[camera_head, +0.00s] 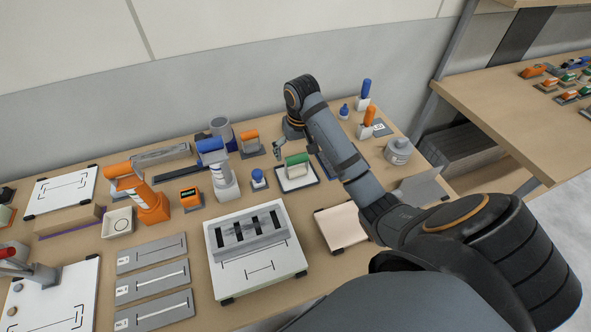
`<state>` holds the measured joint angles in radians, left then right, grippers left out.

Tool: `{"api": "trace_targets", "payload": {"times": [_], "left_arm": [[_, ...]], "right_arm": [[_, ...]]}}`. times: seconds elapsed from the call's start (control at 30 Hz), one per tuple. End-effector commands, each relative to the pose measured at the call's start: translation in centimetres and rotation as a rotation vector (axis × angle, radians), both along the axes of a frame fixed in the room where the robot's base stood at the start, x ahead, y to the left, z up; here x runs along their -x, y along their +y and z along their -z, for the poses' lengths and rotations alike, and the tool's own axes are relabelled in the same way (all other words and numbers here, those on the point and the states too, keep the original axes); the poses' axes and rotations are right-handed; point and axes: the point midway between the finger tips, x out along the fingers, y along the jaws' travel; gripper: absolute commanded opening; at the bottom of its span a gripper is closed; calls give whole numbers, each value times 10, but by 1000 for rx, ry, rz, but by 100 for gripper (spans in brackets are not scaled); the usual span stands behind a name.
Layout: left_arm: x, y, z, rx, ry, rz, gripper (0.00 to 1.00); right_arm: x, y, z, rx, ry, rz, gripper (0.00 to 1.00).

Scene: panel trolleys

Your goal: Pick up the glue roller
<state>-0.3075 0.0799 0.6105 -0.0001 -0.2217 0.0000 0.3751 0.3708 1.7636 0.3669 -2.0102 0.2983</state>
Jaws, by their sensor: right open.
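A green-topped roller-like tool (297,161), which looks like the glue roller, sits on a small white tray with a dark rim (297,184) towards the back of the table. My right arm reaches in from the right, and its gripper (279,150) hangs just behind and left of the green tool. The right gripper is open and appears empty and apart from the tool. The gripper is small in the picture and partly overlapped by its own wrist. My left gripper is not in view.
A white board with a grey striped panel (262,275) lies in front.

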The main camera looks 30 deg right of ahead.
Motion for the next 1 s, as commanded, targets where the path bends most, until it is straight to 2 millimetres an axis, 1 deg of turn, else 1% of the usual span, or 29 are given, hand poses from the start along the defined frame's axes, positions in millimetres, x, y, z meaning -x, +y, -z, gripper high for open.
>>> {"api": "trace_targets", "payload": {"times": [0.03, 0.1, 0.17, 0.27, 0.37, 0.43, 0.5, 0.7, 1.0], "left_arm": [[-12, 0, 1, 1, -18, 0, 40], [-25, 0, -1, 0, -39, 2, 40], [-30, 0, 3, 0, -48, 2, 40], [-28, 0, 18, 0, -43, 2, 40], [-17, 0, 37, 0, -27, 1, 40], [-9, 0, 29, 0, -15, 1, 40], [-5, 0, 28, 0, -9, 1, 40], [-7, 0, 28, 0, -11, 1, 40], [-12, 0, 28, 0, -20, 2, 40]], "right_arm": [[0, 0, 1, 0, -2, 0, 97], [0, 0, 1, 0, -1, 0, 97], [-1, 0, 5, 0, -1, 0, 97], [-1, 1, 20, -1, -1, 0, 97], [-3, 2, 38, -1, -1, 0, 97], [-3, 1, 42, -1, 3, 1, 97], [-4, 1, 49, 0, 1, 0, 97], [-5, 1, 51, 0, -1, -1, 97], [-5, 1, 51, 0, -1, 0, 56]]}}
